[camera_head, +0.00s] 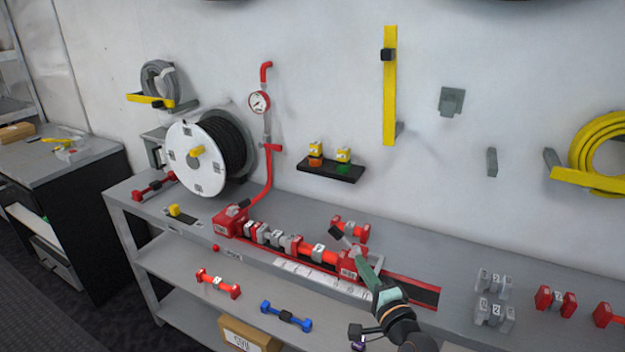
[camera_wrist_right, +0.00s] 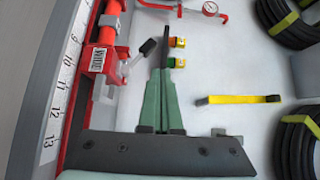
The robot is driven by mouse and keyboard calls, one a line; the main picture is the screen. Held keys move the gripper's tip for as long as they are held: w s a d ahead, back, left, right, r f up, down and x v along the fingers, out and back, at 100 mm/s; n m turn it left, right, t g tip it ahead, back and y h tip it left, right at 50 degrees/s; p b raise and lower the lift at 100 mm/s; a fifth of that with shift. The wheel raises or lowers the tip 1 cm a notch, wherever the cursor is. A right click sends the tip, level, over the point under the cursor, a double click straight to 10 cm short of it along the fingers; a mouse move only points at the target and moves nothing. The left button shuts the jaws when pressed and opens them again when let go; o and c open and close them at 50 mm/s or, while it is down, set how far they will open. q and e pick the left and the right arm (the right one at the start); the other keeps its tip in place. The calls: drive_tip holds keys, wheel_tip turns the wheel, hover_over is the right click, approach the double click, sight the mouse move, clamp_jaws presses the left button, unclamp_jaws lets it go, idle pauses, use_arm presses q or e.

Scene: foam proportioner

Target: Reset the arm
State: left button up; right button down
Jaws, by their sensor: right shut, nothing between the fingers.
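My right gripper (camera_head: 362,250) reaches in from the lower right over the workbench. Its green fingers are shut together with nothing between them; they also show in the right wrist view (camera_wrist_right: 167,70). The fingers are close to a red end block (camera_head: 348,262) with a grey lever and black grip (camera_head: 336,233). In the right wrist view the block (camera_wrist_right: 100,60) and the lever's black grip (camera_wrist_right: 148,46) are just left of the fingers. Whether the fingers touch the lever cannot be told. My left gripper is not in view.
The grey workbench (camera_head: 450,290) carries a red rail with several grey and red fittings (camera_head: 270,236). A hose reel (camera_head: 197,158) stands at the back left. A small black shelf (camera_head: 330,172) holds two yellow-topped items. Loose fittings (camera_head: 495,283) lie at the right.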

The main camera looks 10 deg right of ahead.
drive_tip(key=s+f+n+g, duration=0.4)
drive_tip(key=s+f+n, duration=0.5)
drive_tip(key=s, duration=0.6)
drive_tip(key=s+a+f+n+g+h, duration=0.1)
drive_tip(key=s+f+n+g, duration=0.3)
drive_tip(key=s+f+n, duration=0.4)
drive_tip(key=s+f, duration=0.5)
drive_tip(key=s, duration=0.2)
drive_tip(key=shift+s+f+n, duration=0.3)
drive_tip(key=shift+f+n, duration=0.1)
drive_tip(key=shift+a, duration=0.1)
